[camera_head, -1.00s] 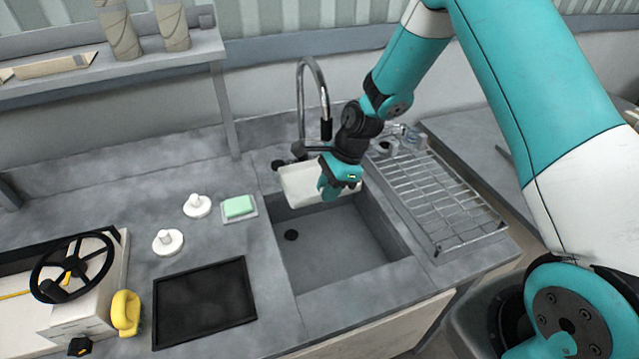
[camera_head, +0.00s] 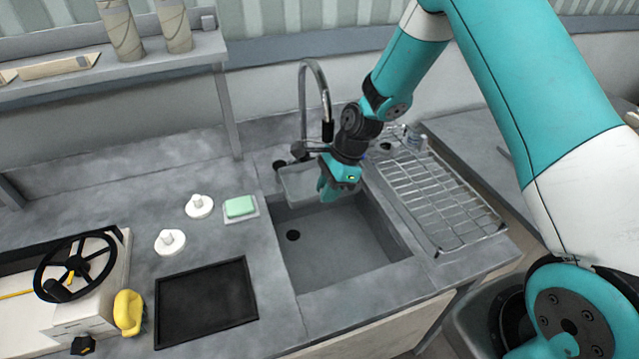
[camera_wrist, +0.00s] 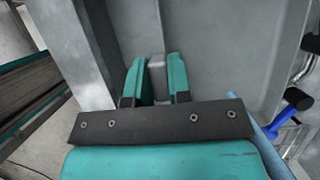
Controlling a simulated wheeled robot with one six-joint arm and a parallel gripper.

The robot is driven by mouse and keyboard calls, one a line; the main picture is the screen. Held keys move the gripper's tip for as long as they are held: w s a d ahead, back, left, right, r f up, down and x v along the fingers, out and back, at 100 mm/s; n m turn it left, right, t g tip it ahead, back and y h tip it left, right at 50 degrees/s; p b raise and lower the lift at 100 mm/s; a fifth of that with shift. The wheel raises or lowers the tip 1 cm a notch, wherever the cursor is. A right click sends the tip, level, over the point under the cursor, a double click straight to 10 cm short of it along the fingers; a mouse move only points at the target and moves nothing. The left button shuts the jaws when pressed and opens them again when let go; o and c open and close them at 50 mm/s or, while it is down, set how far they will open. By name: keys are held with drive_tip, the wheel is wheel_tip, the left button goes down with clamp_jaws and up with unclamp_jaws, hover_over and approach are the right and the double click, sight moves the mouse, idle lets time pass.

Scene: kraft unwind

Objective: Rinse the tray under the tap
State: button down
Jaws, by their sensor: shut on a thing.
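The tray (camera_head: 298,184) is held tilted at the back of the sink, beneath the tap (camera_head: 314,92). It looks plain grey. My gripper (camera_head: 333,196) is shut on the tray at its right side, as seen in the head view. In the wrist view, the two teal fingers (camera_wrist: 157,82) close on a grey edge, and a broad grey surface of the tray (camera_wrist: 218,50) lies beyond them. The sink (camera_head: 335,250) below is empty, with a dark drain hole. I cannot make out any water stream from the tap.
A wire drying rack (camera_head: 440,200) stands right of the sink. A green sponge (camera_head: 240,206) on a small dish, white knobbed pieces (camera_head: 170,241), a black mat (camera_head: 206,302) and a machine with a black wheel (camera_head: 76,266) occupy the left counter.

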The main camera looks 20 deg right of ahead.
drive_tip(key=shift+s, duration=0.1)
drive_tip(key=s+a, duration=0.4)
drive_tip(key=s, duration=0.2)
drive_tip(key=shift+s+a+p, duration=0.2)
drive_tip(key=shift+s+p, duration=0.05)
drive_tip(key=shift+p, duration=0.2)
idle(0.9)
drive_tip(key=s+a+r+p, duration=0.2)
drive_tip(key=s+r+p, duration=0.1)
drive_tip(key=s+r, duration=0.1)
drive_tip(key=shift+a+p, duration=0.4)
idle(0.3)
drive_tip(key=shift+s+a, duration=0.1)
drive_tip(key=shift+s, duration=0.05)
idle(0.4)
